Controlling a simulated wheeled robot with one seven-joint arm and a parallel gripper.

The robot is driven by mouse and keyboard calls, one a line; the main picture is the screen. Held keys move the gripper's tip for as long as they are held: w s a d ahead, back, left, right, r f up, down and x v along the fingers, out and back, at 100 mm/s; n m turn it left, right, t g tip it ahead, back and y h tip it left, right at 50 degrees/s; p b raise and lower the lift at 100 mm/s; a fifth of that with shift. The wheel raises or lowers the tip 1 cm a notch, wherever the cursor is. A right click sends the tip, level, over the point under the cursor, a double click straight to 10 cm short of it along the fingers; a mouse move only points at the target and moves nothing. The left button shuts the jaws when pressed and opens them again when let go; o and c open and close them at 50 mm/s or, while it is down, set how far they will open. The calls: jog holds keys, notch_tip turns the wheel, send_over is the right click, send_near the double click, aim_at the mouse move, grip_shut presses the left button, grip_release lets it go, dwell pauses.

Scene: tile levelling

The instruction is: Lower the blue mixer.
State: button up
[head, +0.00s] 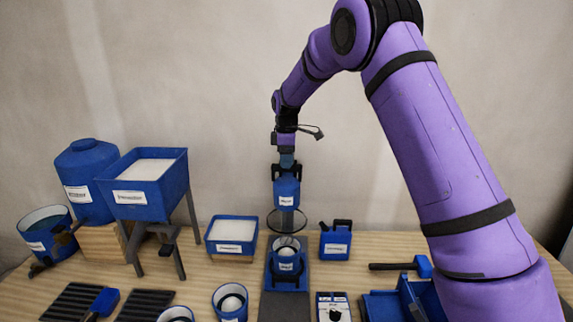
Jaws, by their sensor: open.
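The blue mixer (287,193) is upright with a white label, in the middle of the head view. Below it are a pale shaft section and a dark ring (287,222), above a blue bucket (286,268) on a dark grey base plate (275,308). My gripper (287,173) points down at the top of the mixer, with its dark fingers on either side of it. It is open; whether the fingers touch the mixer I cannot tell. What supports the mixer from behind is hidden.
A blue tray of white material (232,248) stands left of the bucket, and a blue jug (335,240) right of it. A blue hopper on legs (168,200) and a blue drum (90,165) stand further left. A blue-headed mallet (422,266) and a blue box lie at right.

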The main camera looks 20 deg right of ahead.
aim_at(287, 197)
jog(key=shift+f, duration=1.05)
grip_shut()
notch_tip(287, 197, down, 13)
jog(key=shift+s+r, duration=0.1)
grip_release()
jog(key=shift+f, duration=0.2)
jog(key=shift+r, duration=0.1)
